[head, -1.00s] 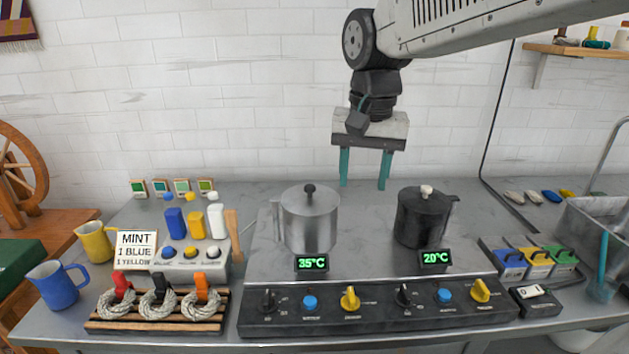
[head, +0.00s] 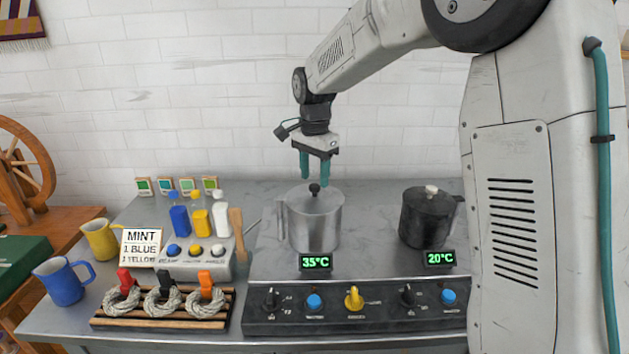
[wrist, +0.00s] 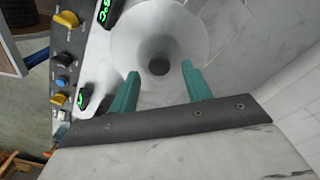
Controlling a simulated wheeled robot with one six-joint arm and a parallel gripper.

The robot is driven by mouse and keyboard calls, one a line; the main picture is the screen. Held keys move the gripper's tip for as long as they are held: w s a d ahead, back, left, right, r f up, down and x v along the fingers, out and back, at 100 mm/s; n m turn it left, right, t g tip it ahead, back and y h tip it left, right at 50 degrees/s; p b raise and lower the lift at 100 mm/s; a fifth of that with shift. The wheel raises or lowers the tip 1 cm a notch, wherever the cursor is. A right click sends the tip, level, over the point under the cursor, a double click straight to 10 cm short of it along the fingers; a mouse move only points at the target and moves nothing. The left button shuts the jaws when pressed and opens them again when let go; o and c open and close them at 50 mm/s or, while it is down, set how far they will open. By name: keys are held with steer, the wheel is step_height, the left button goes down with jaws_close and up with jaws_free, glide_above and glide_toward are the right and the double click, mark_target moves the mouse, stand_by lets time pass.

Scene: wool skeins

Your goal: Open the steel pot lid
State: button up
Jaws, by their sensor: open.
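The steel pot (head: 314,224) stands upright on the left side of the cooking unit, with a lid (head: 302,194) and a dark knob (head: 314,188) on top. My gripper (head: 316,182) is directly above the lid, its teal fingers apart and close to the knob. In the wrist view my open gripper (wrist: 156,80) points down toward the steel lid (wrist: 185,30), with the dark knob (wrist: 159,67) between and beyond the fingertips. The knob appears untouched. The lid is seated on the pot.
A black pot (head: 427,222) with a pale knob stands to the right. A control panel (head: 350,318) with knobs runs along the front. Bottles (head: 200,218) and a MINT card (head: 141,248) are to the left. My arm hides the counter's right end.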

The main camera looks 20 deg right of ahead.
steer(key=shift+f, duration=1.15)
steer(key=shift+c, duration=0.2)
jaws_close()
steer(key=shift+a, duration=0.1)
